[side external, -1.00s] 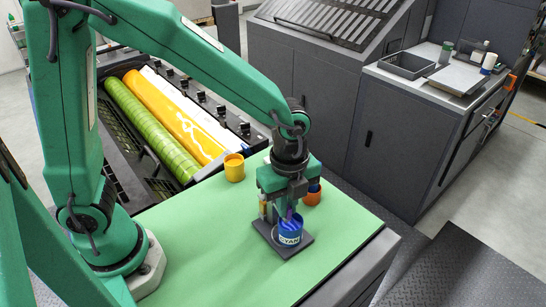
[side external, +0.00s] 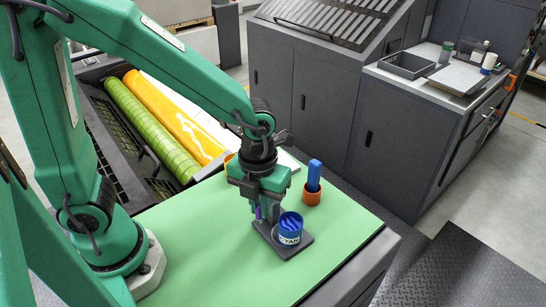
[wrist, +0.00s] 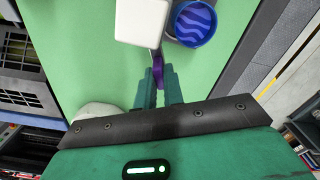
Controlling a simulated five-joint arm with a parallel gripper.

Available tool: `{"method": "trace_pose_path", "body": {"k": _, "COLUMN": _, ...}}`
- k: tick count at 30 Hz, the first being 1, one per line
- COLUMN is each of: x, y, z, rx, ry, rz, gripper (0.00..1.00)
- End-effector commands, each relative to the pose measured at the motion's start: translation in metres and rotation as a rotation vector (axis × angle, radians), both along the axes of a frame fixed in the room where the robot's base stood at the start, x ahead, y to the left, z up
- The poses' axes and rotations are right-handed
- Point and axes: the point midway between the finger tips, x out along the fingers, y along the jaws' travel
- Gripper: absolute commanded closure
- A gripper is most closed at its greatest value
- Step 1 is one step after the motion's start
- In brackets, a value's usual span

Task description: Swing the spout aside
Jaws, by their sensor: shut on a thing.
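My gripper (side external: 264,211) is shut on a purple piece, which I take to be the spout (wrist: 157,71). In the wrist view it stands between the fingertips, just below a white block (wrist: 142,20). In the side view only a purple sliver shows at the fingers. The cup marked CYAN (side external: 289,238), holding wavy blue ink (wrist: 195,20), stands upright on a dark plate (side external: 283,252). My gripper is left of this cup, and the cup's open top is clear in the side view. Most of the spout's mount is hidden behind my gripper.
An orange cup (side external: 311,198) holding a blue cylinder (side external: 314,175) stands behind the CYAN cup. A yellow cup (side external: 229,158) is mostly hidden behind my arm. Green and yellow rollers (side external: 175,118) lie at the back left. The front of the green table (side external: 215,265) is clear.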

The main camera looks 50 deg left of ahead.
Motion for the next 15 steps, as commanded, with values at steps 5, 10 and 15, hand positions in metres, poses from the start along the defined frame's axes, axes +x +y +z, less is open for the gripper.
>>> {"method": "trace_pose_path", "body": {"k": 5, "x": -0.002, "y": 0.007, "z": 0.000, "rx": 0.000, "ry": 0.000, "rz": -0.117, "gripper": 1.00}}
{"method": "trace_pose_path", "body": {"k": 10, "x": -0.004, "y": 0.011, "z": 0.000, "rx": 0.000, "ry": 0.000, "rz": -0.192, "gripper": 1.00}}
{"method": "trace_pose_path", "body": {"k": 15, "x": -0.004, "y": 0.014, "z": 0.000, "rx": 0.000, "ry": 0.000, "rz": -0.227, "gripper": 1.00}}
